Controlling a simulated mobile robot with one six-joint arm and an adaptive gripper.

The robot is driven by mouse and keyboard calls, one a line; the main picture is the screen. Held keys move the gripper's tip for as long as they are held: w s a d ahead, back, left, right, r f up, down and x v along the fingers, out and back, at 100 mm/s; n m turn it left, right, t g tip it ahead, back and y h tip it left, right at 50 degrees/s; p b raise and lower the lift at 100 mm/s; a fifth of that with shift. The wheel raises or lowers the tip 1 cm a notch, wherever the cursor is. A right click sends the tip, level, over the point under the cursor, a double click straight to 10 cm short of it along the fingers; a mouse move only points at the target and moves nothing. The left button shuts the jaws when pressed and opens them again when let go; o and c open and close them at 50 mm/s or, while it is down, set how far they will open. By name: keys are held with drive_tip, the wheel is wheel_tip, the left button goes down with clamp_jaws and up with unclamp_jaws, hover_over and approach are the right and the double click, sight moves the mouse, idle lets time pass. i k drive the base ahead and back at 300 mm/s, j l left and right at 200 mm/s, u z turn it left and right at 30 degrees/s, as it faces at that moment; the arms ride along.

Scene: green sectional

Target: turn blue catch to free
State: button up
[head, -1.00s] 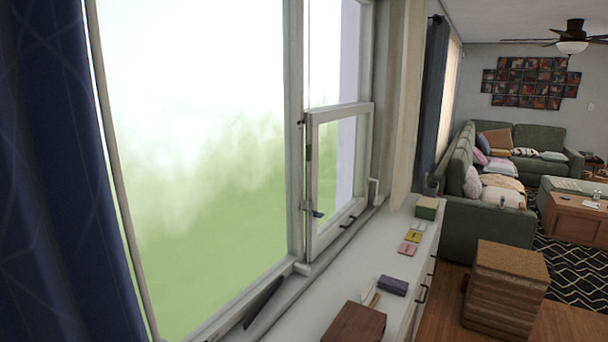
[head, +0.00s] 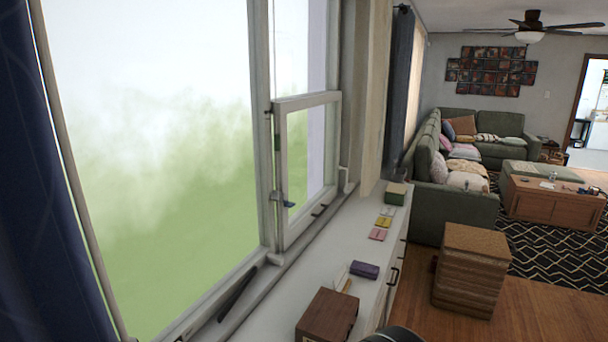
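The blue catch (head: 288,204) is a small lever low on the left side of the small window sash (head: 308,98). It lies about level, pointing right, beside a pale metal piece (head: 276,197) on the post. It is too small to tell exactly how it engages the sash.
Below the window, a white cabinet top (head: 335,254) holds a brown box (head: 327,315), a purple block (head: 364,270), coloured cards (head: 380,229) and a green-topped box (head: 396,193). A stacked brown block (head: 470,268) stands on the wood floor. A blue curtain (head: 52,200) hangs left.

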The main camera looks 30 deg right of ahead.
sight(290, 204)
drive_tip(key=i+l+z, duration=0.1)
drive_tip(key=l, duration=0.35)
drive_tip(key=i+l, duration=0.25)
drive_tip(key=l, duration=0.2)
drive_tip(key=i+l+z, duration=0.15)
drive_tip(key=l, duration=0.3)
drive_tip(key=i+l, duration=0.25)
drive_tip(key=l, duration=0.2)
drive_tip(key=i+l+z, duration=0.15)
drive_tip(key=l, duration=0.25)
drive_tip(key=i+l, duration=0.3)
drive_tip(key=l+z, duration=0.05)
drive_tip(key=l, duration=0.1)
